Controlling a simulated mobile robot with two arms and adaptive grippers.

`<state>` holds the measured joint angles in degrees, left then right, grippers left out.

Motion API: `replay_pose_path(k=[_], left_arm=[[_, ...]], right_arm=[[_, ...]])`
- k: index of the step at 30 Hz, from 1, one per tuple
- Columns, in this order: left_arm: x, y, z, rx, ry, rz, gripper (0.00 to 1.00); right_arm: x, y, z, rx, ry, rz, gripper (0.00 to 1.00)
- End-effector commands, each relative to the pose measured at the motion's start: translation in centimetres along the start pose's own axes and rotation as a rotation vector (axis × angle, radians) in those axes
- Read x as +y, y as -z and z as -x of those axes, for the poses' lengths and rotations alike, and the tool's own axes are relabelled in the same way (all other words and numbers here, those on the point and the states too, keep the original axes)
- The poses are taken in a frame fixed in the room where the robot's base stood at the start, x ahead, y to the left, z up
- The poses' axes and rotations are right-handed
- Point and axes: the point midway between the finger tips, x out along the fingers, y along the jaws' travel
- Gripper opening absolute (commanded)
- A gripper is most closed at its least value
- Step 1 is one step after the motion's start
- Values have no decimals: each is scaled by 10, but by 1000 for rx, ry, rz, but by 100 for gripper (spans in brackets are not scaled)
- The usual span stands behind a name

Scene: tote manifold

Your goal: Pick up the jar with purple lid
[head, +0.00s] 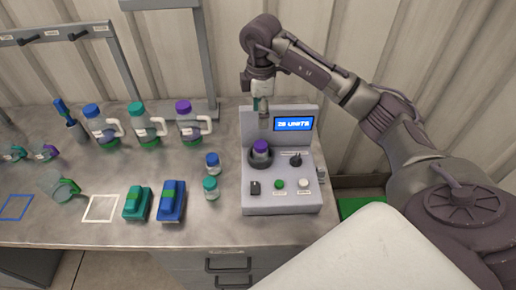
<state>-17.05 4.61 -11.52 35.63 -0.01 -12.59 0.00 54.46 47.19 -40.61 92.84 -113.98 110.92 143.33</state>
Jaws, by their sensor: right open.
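A small jar with a purple lid (260,147) stands upright in the dark round holder of the grey dispensing machine (283,197). My right gripper (262,108) is above the jar and points down, near the left side of the machine's upright panel. It is apart from the jar and holds nothing that I can see. Its fingers are small in the picture. My left gripper is not in view.
The machine has a blue screen reading "25 UNITS" (293,124), knobs and buttons. Two small jars, blue-lidded (212,162) and teal-lidded (210,188), stand left of it. Handled jugs, including a purple-capped one (186,121), stand farther left. Two blocks (171,201) lie in front.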

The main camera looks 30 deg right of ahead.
Motion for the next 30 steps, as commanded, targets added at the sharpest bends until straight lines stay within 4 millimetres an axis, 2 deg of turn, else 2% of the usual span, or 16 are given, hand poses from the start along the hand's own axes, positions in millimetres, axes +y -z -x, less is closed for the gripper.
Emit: replay_pose_path(k=[9, 17, 27, 30], left_arm=[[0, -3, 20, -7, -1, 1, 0], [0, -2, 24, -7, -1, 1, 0], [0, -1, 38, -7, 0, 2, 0], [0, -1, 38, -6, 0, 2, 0]], right_arm=[[-2, -1, -57, -5, 7, -2, 62], [-2, 0, -80, -2, 5, 0, 62], [-2, 0, -126, -1, 5, 1, 62], [-2, 0, -131, -2, 3, 1, 62]])
